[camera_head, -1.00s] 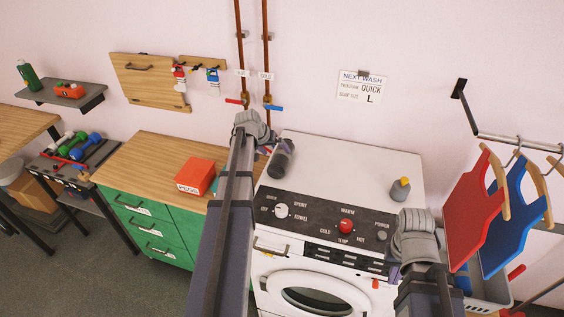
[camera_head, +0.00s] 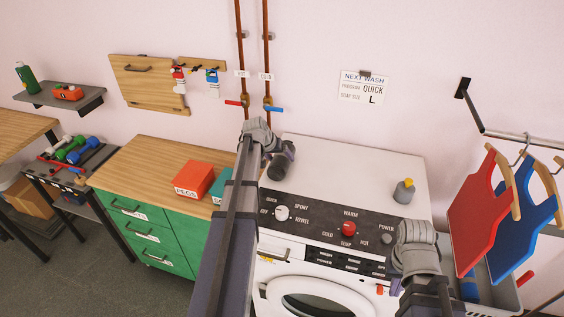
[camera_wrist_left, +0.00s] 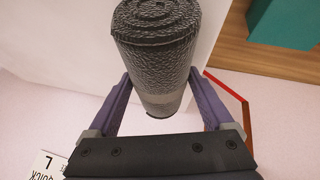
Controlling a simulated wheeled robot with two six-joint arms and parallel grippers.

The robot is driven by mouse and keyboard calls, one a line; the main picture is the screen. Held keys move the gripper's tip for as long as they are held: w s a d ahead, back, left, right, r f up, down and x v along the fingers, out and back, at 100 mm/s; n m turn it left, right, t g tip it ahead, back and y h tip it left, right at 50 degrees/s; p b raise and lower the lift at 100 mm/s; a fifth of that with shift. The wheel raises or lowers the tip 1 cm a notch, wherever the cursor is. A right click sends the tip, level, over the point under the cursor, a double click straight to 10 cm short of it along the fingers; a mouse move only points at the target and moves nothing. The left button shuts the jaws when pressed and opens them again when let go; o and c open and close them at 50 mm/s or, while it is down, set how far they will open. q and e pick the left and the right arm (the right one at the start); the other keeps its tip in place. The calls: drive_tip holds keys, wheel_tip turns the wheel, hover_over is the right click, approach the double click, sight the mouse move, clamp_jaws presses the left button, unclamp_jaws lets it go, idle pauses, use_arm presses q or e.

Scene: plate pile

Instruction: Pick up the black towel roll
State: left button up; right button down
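The black towel roll (camera_head: 281,162) is a dark textured cylinder at the left side of the washing machine's white top. In the left wrist view, the roll (camera_wrist_left: 157,50) lies between the two purple fingers of my left gripper (camera_wrist_left: 160,78), which meet its sides. My left gripper (camera_head: 268,152) appears shut on it; the fingertips are partly hidden by the roll. I cannot tell whether the roll touches the machine top. My right gripper (camera_head: 397,284) hangs in front of the machine's control panel, its fingers mostly hidden by its own wrist.
The washing machine (camera_head: 345,170) carries a grey bottle (camera_head: 404,191) with a yellow cap. A red pegs box (camera_head: 193,179) and a teal box (camera_head: 219,188) stand on the wooden counter (camera_head: 150,160). Red (camera_head: 482,212) and blue (camera_head: 527,215) garments hang at the right.

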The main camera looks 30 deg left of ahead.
sight(280, 155)
use_arm(q)
drive_tip(key=c, duration=1)
drive_tip(key=shift+o, duration=0.2)
wheel_tip(280, 155, up, 10)
drive_tip(key=p, duration=1)
